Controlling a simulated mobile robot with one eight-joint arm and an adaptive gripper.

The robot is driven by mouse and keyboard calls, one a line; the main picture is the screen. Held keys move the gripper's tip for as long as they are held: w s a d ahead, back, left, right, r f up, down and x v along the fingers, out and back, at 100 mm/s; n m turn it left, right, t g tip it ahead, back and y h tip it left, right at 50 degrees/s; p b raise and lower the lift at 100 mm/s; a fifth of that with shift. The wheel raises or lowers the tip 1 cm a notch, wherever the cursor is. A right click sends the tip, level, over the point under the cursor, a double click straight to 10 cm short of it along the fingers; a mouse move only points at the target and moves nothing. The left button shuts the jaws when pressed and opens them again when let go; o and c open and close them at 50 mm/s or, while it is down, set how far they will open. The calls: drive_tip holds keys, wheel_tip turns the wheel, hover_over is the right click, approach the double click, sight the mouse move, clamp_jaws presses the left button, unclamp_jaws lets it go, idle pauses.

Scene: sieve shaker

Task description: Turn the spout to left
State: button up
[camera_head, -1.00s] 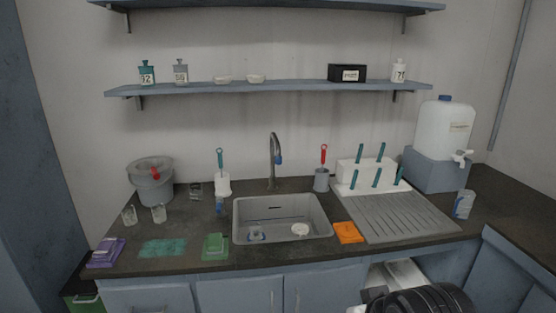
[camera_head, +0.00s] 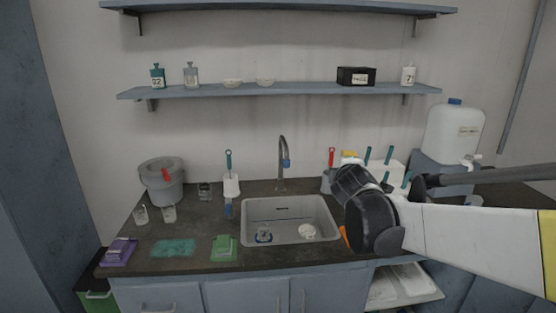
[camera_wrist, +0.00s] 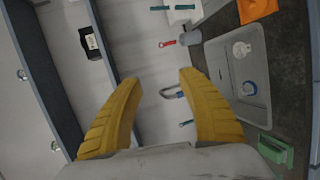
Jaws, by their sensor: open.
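The spout is a grey gooseneck faucet (camera_head: 281,172) with a blue tip, standing behind the sink (camera_head: 262,237). Its outlet points forward over the basin and slightly right in the head view. In the wrist view the spout (camera_wrist: 173,92) shows small, beyond and between my fingers. My gripper (camera_wrist: 161,78) has two yellow fingers spread apart with nothing between them. In the head view only a bit of yellow of my gripper (camera_head: 349,155) shows behind my dark wrist, to the right of the spout and apart from it.
A red-handled brush (camera_head: 331,157) stands right of the spout, a teal-handled brush (camera_head: 229,160) left of it. A drying rack with teal pegs (camera_head: 390,172) is partly hidden by my arm. A shelf (camera_head: 290,90) runs above. A white water container (camera_head: 452,130) stands at right.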

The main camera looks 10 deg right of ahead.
sight(288, 165)
drive_tip(key=w+a+n+t+y+p, duration=0.1)
drive_tip(key=w+a+n+t, duration=0.1)
drive_tip(key=w+n, duration=0.6)
drive_tip(key=w+a+f+n+t+y+p, duration=0.1)
drive_tip(key=w+a+f+n+y, duration=0.25)
drive_tip(key=w+f+n, duration=0.4)
drive_tip(key=w+a+f+n+t+y+p, duration=0.1)
drive_tip(key=w+a+f+n+y, duration=0.2)
drive_tip(key=w+a+f+n, duration=0.4)
drive_tip(key=shift+n, duration=0.45)
drive_tip(key=w, duration=0.3)
drive_tip(key=w+b, duration=0.1)
drive_tip(key=w, duration=0.2)
drive_tip(key=w+d+r+b, duration=0.1)
drive_tip(key=w, duration=0.3)
drive_tip(key=shift+d, duration=0.1)
drive_tip(key=shift+w+r, duration=0.15)
drive_tip(key=shift+w, duration=0.4)
clamp_jaws()
drive_tip(key=shift+a, duration=0.2)
